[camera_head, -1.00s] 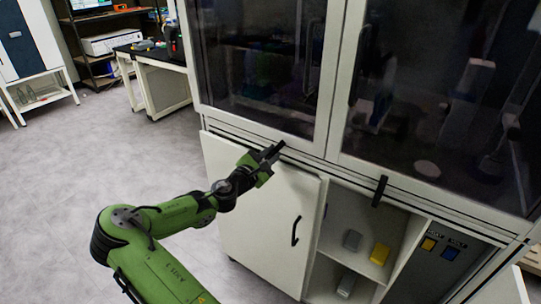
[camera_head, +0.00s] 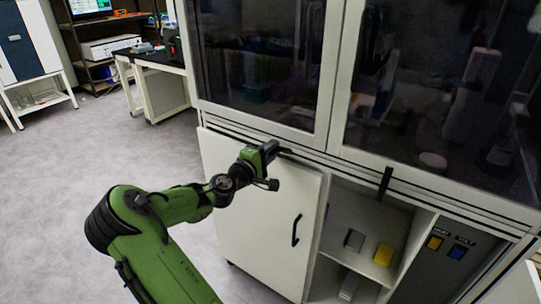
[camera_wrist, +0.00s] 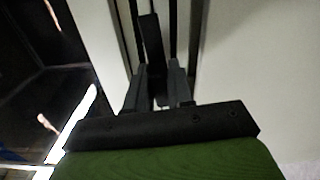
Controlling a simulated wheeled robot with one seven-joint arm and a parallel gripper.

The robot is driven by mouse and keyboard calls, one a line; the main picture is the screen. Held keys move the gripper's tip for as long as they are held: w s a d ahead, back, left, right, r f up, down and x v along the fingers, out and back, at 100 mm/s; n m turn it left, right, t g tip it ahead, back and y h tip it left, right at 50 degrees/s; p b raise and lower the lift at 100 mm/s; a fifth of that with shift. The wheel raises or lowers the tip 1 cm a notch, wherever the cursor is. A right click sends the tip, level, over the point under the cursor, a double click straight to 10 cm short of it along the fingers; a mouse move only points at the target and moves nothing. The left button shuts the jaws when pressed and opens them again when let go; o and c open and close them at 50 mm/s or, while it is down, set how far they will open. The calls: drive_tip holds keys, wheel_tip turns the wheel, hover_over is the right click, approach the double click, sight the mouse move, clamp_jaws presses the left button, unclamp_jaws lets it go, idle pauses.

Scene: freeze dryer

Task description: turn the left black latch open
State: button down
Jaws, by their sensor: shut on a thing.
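The left black latch (camera_wrist: 152,45) is a dark bar on the pale strip below the cabinet's left glass door. In the wrist view it runs down between the two dark fingers of my gripper (camera_wrist: 158,76), which are closed around its near end. In the head view my gripper (camera_head: 282,150) is at that strip, above the white lower door. The latch is mostly hidden there by the gripper, so its exact angle is hard to read.
A second black latch (camera_head: 385,182) hangs upright farther right. The white lower door (camera_head: 255,215) has a black handle (camera_head: 296,230). An open shelf (camera_head: 350,255) holds a grey and a yellow block (camera_head: 383,254). Free floor (camera_head: 70,190) lies to the left.

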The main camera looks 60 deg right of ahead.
drive_tip(key=shift+f+m+b, duration=0.1)
drive_tip(key=shift+m+b, duration=0.25)
drive_tip(key=shift+m, duration=0.15)
idle(0.3)
drive_tip(key=c, duration=1.1)
unclamp_jaws()
drive_tip(key=a, duration=0.5)
drive_tip(key=w+a+p, duration=0.1)
drive_tip(key=a, duration=0.4)
drive_tip(key=w+a+p, duration=0.1)
drive_tip(key=a, duration=0.4)
drive_tip(key=shift+w+a, duration=0.25)
drive_tip(key=shift+a, duration=0.05)
